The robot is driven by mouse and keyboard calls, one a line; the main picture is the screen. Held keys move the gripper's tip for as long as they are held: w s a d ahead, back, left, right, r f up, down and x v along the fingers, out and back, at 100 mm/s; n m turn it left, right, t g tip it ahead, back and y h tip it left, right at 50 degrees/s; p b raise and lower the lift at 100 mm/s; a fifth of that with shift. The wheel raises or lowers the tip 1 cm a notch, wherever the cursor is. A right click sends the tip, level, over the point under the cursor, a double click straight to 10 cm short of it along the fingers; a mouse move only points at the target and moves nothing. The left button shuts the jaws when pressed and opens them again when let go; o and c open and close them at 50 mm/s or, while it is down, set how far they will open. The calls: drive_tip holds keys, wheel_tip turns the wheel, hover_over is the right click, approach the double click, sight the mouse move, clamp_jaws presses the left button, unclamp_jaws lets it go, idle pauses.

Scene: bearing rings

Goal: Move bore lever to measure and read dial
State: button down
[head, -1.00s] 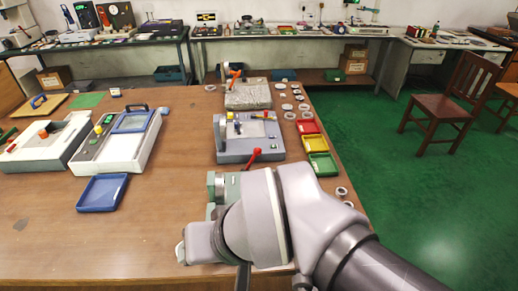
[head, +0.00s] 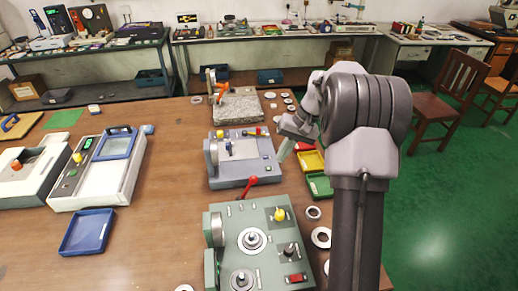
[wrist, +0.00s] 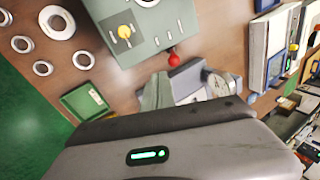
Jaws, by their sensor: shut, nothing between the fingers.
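A green-grey measuring machine (head: 262,262) stands at the front of the table, with ring-shaped parts on its top. A lever with a red knob (head: 252,182) rises at its far edge; the red knob also shows in the wrist view (wrist: 174,60). A yellow knob (head: 279,214) is on the same machine. My gripper (head: 281,154) is shut and empty, above the right side of the grey device and apart from the red knob.
Yellow (head: 311,161) and green (head: 320,186) trays and loose rings (head: 321,237) lie along the table's right edge. A granite block (head: 237,106) stands behind. A blue tray (head: 87,232) and white machine (head: 103,170) are left. The table between them is clear.

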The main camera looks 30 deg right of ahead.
drive_tip(key=d+f, duration=0.2)
drive_tip(key=d, duration=0.1)
drive_tip(key=shift+w+d+f, duration=0.15)
drive_tip(key=shift+d+f, duration=0.05)
drive_tip(key=shift+f, duration=0.1)
drive_tip(key=shift+a+f, duration=0.1)
drive_tip(key=w+a+f+b, duration=0.3)
drive_tip(key=a+f+b, duration=0.1)
drive_tip(key=a+f, duration=0.3)
drive_tip(key=shift+w+f, duration=0.2)
drive_tip(key=shift+f, duration=0.6)
drive_tip(key=shift+a+r, duration=0.1)
drive_tip(key=shift+a, duration=0.1)
